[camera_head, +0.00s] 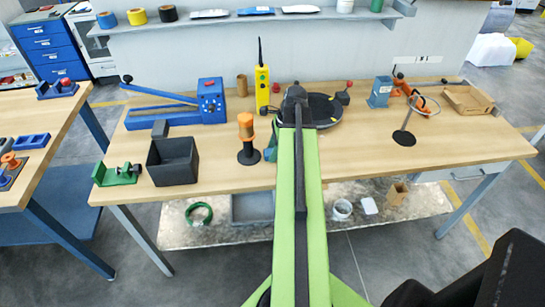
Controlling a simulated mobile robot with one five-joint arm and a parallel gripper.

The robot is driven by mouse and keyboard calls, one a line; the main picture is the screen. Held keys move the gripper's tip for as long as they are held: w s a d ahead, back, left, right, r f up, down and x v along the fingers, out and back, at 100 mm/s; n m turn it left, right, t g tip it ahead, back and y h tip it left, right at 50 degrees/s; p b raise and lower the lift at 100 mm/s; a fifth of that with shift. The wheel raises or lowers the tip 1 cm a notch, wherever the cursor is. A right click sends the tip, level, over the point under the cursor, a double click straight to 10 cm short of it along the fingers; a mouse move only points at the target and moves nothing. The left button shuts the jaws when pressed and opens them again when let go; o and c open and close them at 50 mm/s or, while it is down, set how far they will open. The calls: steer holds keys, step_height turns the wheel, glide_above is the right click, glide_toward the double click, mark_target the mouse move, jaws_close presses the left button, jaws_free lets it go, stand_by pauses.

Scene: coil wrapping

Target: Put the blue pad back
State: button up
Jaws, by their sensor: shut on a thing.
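A flat blue pad (256,10) lies on the wall shelf, between a white pad (210,14) on its left and another white pad (300,9) on its right. My green arm reaches forward from the bottom of the view over the workbench. My gripper (297,94) is at its far end, in front of a round black disc (322,108) on the bench. It is well below the shelf and apart from the blue pad there. Its jaws are shut, but my arm hides most of them, and I cannot make out what is between them.
The workbench (225,170) holds a blue lever tool (210,100), a yellow handset (262,88), a black bin (173,160), an orange-topped stand (247,138) and a cardboard tray (467,99). Bare wood lies at the right front. Tape rolls (137,16) stand on the shelf.

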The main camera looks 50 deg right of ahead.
steer(key=shift+f, duration=0.2)
steer(key=o, duration=1.2)
steer(key=shift+r, duration=0.1)
steer(key=p+v, duration=1.2)
steer(key=shift+s+r, duration=0.1)
steer(key=shift+r, duration=0.05)
